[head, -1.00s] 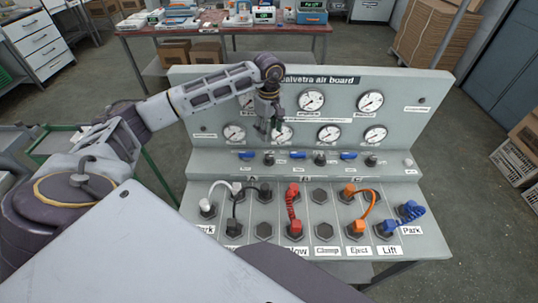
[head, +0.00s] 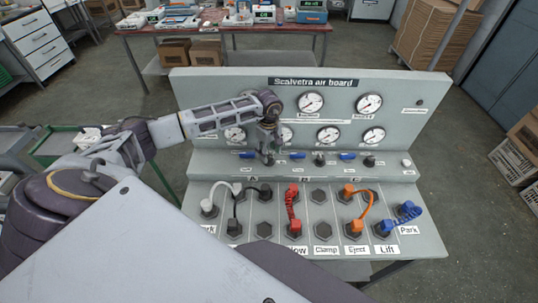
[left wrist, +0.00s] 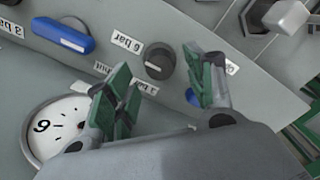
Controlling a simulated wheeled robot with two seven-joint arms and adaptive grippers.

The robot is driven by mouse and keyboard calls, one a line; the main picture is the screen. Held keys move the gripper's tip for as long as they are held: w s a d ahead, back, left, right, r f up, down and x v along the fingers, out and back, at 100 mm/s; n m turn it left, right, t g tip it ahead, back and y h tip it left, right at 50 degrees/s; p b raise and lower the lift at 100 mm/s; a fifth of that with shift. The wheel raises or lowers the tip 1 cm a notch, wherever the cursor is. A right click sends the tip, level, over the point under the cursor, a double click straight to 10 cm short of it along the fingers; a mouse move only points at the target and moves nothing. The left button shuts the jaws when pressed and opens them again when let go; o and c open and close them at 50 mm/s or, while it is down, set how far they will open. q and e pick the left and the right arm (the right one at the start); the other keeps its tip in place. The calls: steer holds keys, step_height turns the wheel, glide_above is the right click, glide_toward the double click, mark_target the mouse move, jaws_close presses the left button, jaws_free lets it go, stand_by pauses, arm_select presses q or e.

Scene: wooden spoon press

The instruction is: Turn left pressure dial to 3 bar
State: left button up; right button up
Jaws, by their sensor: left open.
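The air board (head: 185,85) stands in front of me with a row of dark knobs on its step. The left pressure dial, a round dark knob, shows at the left of that row (head: 268,160), partly hidden by my left gripper (head: 267,146). In the left wrist view this knob (left wrist: 160,60) sits beside an upside-down label reading 6 bar (left wrist: 126,41). My left gripper's green-padded fingers (left wrist: 162,88) are open, one on each side of the knob in the picture and nearer the camera. Contact cannot be told. My right gripper is out of view.
Blue levers (head: 297,156) lie between the knobs, one near the fingers in the wrist view (left wrist: 64,36). Several gauges (head: 311,103) are above. Coloured hoses (head: 292,205) and hex sockets (head: 264,230) fill the lower shelf. A red-topped table stands behind.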

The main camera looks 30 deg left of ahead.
mark_target(269, 159)
arm_select(q)
steer(key=shift+f, duration=1.45)
steer(key=c, duration=1)
steer(key=shift+c, duration=0.2)
